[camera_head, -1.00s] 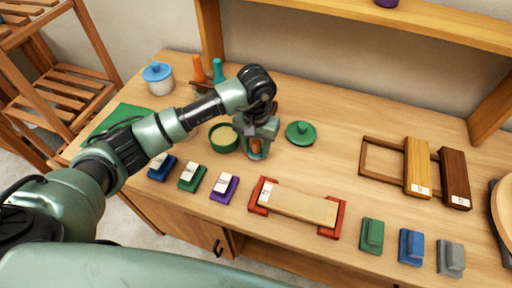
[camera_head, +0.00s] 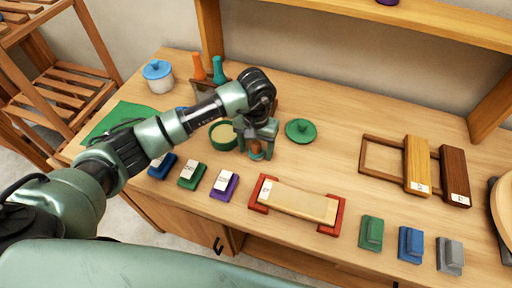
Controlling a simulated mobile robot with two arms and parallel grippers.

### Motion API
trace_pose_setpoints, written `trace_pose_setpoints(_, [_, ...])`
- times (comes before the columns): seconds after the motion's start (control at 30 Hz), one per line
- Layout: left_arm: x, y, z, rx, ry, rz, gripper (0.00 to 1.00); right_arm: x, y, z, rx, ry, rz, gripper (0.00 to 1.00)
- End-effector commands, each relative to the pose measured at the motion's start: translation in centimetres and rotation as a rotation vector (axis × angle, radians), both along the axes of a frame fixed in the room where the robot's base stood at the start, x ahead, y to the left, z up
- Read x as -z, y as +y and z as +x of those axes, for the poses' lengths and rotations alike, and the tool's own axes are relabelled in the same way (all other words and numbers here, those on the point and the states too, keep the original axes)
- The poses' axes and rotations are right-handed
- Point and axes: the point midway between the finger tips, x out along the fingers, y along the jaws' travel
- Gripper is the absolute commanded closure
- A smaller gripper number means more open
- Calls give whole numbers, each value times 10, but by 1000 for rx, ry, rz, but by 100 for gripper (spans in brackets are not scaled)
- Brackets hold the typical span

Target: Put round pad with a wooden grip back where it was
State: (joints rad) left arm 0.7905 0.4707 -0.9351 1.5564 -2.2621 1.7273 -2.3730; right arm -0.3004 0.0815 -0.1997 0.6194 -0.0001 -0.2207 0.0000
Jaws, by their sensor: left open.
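A small round pad with a brown wooden grip (camera_head: 256,149) is at the middle of the table, just right of a green round container. Its round base looks bluish and seems to rest on the table. My left gripper (camera_head: 257,143) is above and around the grip, with its fingers apart on either side. Whether a finger touches the grip is too small to tell. My right gripper is not in view.
The green container (camera_head: 222,147) stands close left, a green lid (camera_head: 300,131) to the right. A whetstone-like block (camera_head: 296,204) in a red holder and several small colored blocks line the front. Wooden frames (camera_head: 418,170) lie right. Bare table lies between lid and frames.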

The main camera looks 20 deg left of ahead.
Motion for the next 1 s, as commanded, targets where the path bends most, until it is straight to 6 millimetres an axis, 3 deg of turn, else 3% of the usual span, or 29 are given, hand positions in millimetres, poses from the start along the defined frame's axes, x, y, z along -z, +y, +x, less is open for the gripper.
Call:
trace_pose_setpoints(0.03, [-5,0,0,0,1,-1,36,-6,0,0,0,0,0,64])
trace_pose_setpoints(0.17, [-20,0,2,1,-6,0,36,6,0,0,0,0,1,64])
trace_pose_setpoints(0.6, [-107,0,1,0,-3,0,36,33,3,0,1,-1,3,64])
trace_pose_setpoints(0.8, [-122,0,0,0,0,1,36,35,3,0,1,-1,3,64])
trace_pose_setpoints(1.0, [-123,0,0,0,1,0,36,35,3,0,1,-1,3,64])
